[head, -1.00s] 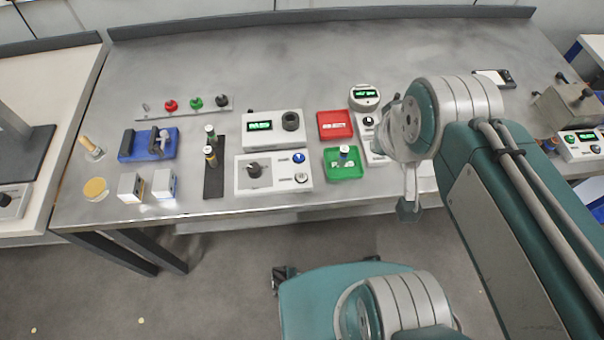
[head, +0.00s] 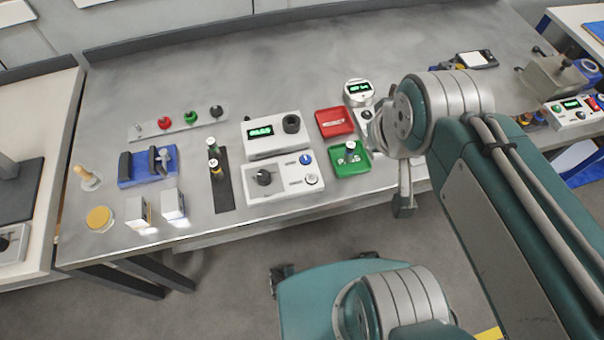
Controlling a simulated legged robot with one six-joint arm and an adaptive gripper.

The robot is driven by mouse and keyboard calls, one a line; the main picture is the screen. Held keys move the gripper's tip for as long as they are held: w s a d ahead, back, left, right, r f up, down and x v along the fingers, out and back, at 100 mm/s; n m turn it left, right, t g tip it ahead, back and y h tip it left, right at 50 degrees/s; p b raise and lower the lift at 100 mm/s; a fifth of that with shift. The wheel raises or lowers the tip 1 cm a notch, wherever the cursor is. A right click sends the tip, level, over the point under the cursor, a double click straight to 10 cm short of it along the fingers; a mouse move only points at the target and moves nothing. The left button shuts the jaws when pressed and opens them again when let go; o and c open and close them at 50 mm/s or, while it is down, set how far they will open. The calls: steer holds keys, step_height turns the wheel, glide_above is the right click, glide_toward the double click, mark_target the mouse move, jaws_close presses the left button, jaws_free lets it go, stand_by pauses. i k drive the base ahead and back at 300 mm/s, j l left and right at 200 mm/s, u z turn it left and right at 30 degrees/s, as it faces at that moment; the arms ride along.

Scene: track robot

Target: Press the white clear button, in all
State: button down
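A white control box (head: 284,193) sits near the front edge of the bench, left of my arm. It has a black knob (head: 264,177), a blue button (head: 306,159) and below it a round white button (head: 311,180). The lettering beside the buttons is too small to read, so I cannot tell which one is labelled clear. The end of my arm, with my gripper (head: 404,205), hangs at the bench's front edge, right of the box and apart from it. My arm partly covers the gripper, and its fingers are too small to make out.
A display box (head: 275,136) stands directly behind the control box. Red (head: 335,122) and green (head: 347,162) trays lie to its right, beside my arm. A round gauge (head: 358,92) stands farther back. Bottles stand on a black strip (head: 222,185) to the left. The bench's rear is clear.

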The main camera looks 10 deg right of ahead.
mark_target(311, 177)
steer(key=j+z, duration=0.2)
steer(key=j, duration=0.25)
steer(key=k+j+z, duration=0.1)
steer(key=j+z, duration=0.15)
steer(key=j, duration=0.15)
steer(key=k+j+z, duration=0.2)
steer(key=j, duration=0.2)
steer(key=j+z, duration=0.25)
steer(key=j, duration=0.15)
